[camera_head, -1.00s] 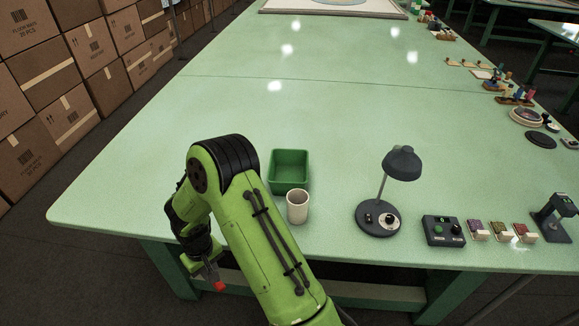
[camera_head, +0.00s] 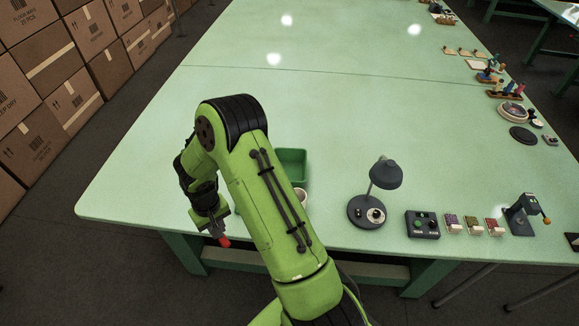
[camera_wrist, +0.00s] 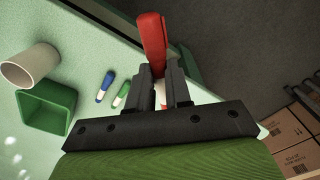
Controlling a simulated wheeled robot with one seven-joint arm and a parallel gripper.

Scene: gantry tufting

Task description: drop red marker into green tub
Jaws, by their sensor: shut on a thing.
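My gripper (camera_wrist: 160,90) is shut on the red marker (camera_wrist: 151,42), which sticks out past the fingertips in the wrist view. In the head view the marker's red end (camera_head: 224,242) shows below my gripper (camera_head: 214,229), at the table's front edge. The green tub (camera_head: 292,166) stands on the table to the right of my arm, partly hidden by it. In the wrist view the tub (camera_wrist: 45,106) is at left, apart from my gripper, and its inside is only partly seen.
A white cup (camera_wrist: 31,66) stands beside the tub. A blue marker (camera_wrist: 104,86) and a green marker (camera_wrist: 121,95) lie on the table. A dark lamp (camera_head: 367,209) and a control box (camera_head: 422,224) stand to the right. The table (camera_head: 330,95) is clear behind the tub.

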